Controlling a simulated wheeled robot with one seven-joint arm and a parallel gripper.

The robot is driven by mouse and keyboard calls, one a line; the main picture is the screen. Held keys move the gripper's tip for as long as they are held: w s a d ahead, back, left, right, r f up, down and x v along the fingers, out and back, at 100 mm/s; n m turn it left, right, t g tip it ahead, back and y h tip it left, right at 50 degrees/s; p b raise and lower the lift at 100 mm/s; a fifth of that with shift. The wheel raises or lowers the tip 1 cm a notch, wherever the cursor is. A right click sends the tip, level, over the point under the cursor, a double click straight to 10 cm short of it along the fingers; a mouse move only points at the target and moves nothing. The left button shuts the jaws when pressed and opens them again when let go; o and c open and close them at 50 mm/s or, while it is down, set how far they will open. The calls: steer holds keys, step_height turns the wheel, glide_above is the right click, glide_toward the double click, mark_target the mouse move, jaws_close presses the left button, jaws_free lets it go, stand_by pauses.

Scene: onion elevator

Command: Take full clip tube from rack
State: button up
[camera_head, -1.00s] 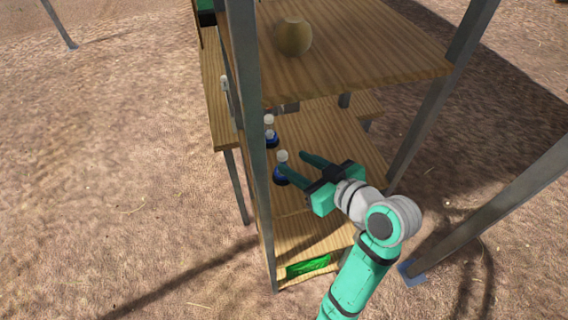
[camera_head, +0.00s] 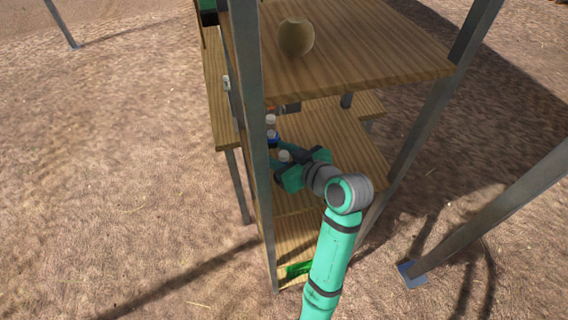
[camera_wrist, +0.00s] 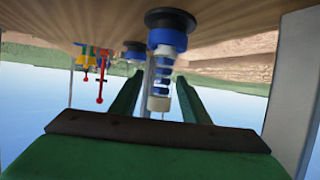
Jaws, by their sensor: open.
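A clip tube (camera_wrist: 161,65) with a dark foot, a blue collar and several blue and white bands stands between the fingers in the wrist view, which looks upside down. Its pale top (camera_head: 284,156) shows in the head view; the rest is mostly hidden by my gripper. A second tube (camera_head: 271,128) stands farther back on the same shelf and also shows in the wrist view (camera_wrist: 134,52). My gripper (camera_wrist: 160,76) is open, its fingers on either side of the nearer tube; I cannot tell whether they touch it. It also shows in the head view (camera_head: 280,154).
The wooden shelf (camera_head: 335,145) sits between metal posts (camera_head: 250,120). An upper shelf (camera_head: 370,45) carries a round tan pot (camera_head: 296,37). Red, yellow and blue items (camera_wrist: 95,58) stand farther off. A green item (camera_head: 298,269) lies below.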

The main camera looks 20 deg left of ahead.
steer(key=shift+w+a+f, duration=0.1)
steer(key=shift+a, duration=0.05)
jaws_close()
